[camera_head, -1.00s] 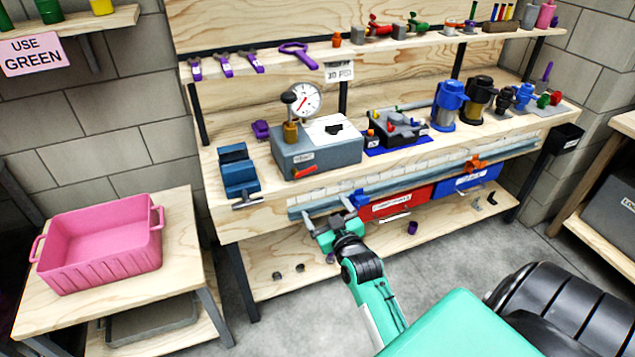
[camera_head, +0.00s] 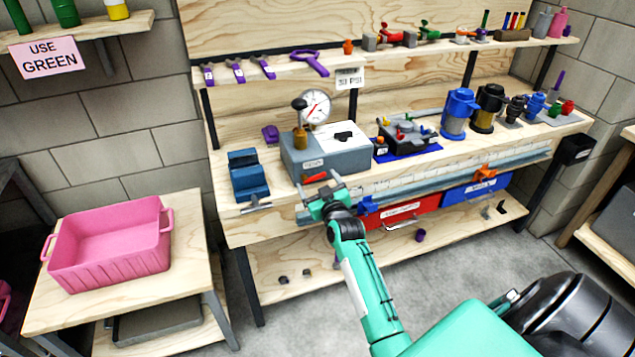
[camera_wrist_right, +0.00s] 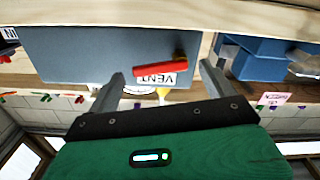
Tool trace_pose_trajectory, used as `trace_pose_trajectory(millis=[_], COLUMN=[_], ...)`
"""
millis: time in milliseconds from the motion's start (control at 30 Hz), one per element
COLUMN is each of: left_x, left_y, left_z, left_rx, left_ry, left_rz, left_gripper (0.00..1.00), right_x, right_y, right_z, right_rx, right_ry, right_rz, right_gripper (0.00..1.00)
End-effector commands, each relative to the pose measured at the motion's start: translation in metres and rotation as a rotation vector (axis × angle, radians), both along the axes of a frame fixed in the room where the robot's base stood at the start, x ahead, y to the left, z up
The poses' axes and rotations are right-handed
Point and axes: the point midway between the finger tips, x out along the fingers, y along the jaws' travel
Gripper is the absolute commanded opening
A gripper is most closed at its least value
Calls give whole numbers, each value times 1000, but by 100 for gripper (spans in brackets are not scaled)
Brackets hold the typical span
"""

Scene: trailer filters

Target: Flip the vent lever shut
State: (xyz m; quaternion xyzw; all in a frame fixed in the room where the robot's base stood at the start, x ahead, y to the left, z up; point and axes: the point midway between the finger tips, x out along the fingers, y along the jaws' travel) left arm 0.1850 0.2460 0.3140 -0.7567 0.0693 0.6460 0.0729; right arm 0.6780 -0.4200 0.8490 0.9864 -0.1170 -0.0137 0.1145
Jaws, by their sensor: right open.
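The grey test box (camera_head: 335,160) stands on the workbench with a dial gauge (camera_head: 315,106) on top. The red vent lever (camera_head: 315,177) is on the box's front face. In the right wrist view the lever (camera_wrist_right: 158,96) lies roughly level across the picture, beside the upside-down VENT label (camera_wrist_right: 157,80), which it partly covers. My right gripper (camera_head: 321,190) is in front of the box, just below the lever. In the wrist view its open fingers (camera_wrist_right: 161,76) stand either side of the lever and label, with no visible contact. My left gripper is out of view.
A blue vise (camera_head: 248,175) sits left of the box. A tray of parts on a blue mat (camera_head: 410,152) is to the right. The bench's front edge is close under my right gripper. A pink bin (camera_head: 110,245) stands on the side table.

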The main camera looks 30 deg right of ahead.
Motion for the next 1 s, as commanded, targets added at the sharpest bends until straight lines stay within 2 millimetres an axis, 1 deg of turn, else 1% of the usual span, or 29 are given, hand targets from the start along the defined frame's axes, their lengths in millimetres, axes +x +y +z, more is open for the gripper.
trace_pose_trajectory(millis=[133,400,433,467,500,633,667,833,900,1000], left_x=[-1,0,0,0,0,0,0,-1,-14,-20], left_y=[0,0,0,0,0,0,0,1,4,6], left_z=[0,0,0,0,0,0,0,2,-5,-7], left_rx=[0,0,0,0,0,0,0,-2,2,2], left_ry=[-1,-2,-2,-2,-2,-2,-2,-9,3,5], left_rz=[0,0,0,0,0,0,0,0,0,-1], left_gripper=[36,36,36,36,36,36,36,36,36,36], right_x=[7,8,8,8,8,8,8,8,7,7], right_y=[-2,-2,-2,-2,-2,-2,-2,-2,-2,-3], right_z=[0,0,0,0,0,0,0,0,-2,-4], right_rx=[1,1,1,1,1,1,1,45,98,175], right_ry=[0,0,0,0,0,0,0,-10,-20,-41], right_rz=[0,0,0,0,0,0,0,1,0,1], right_gripper=[85,85,82,76,68,42,41,41,41,41])
